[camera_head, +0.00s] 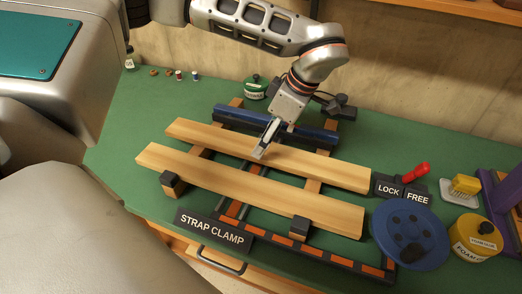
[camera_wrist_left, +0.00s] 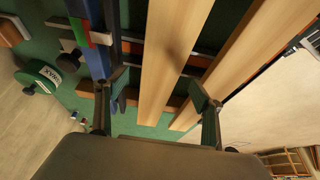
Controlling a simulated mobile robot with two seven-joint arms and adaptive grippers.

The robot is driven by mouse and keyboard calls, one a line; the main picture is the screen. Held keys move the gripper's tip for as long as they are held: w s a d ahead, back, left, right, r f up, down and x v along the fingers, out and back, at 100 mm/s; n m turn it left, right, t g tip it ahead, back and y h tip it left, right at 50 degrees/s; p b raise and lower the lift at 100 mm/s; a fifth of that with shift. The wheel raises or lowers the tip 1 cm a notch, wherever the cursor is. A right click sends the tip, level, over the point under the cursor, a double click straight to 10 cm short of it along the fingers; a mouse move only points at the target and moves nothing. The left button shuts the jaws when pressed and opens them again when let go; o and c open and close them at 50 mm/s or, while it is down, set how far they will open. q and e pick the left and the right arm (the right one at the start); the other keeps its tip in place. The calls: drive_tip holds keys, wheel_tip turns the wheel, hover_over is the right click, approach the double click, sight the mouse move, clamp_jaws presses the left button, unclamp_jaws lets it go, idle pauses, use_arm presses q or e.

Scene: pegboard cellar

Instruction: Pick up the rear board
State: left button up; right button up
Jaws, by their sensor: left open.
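The rear board (camera_head: 330,171) is a long pale wooden plank lying across the strap clamp frame (camera_head: 316,252). The front board (camera_head: 300,204), a similar plank, lies parallel on the near side with a gap between them. My left gripper (camera_head: 265,145) is open and points down over the rear board, left of its middle. In the left wrist view the rear board (camera_wrist_left: 167,60) shows between the two spread fingers (camera_wrist_left: 158,105), and the front board (camera_wrist_left: 243,55) lies to the right. No contact is visible. My right gripper is not in view.
A dark blue bar (camera_head: 230,118) runs behind the rear board. Black blocks (camera_head: 299,228) stand at the front board's near edge. A blue wheel (camera_head: 409,232), a LOCK/FREE plate (camera_head: 387,187) with red handle and a yellow tin (camera_head: 476,240) crowd the right. A green tin (camera_head: 254,88) stands behind.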

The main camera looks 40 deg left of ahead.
use_arm(q)
drive_tip(key=x, duration=0.3)
drive_tip(key=shift+s+a+f, duration=0.1)
drive_tip(key=shift+f, duration=0.25)
drive_tip(key=c, duration=1.5)
drive_tip(key=shift+r, duration=0.1)
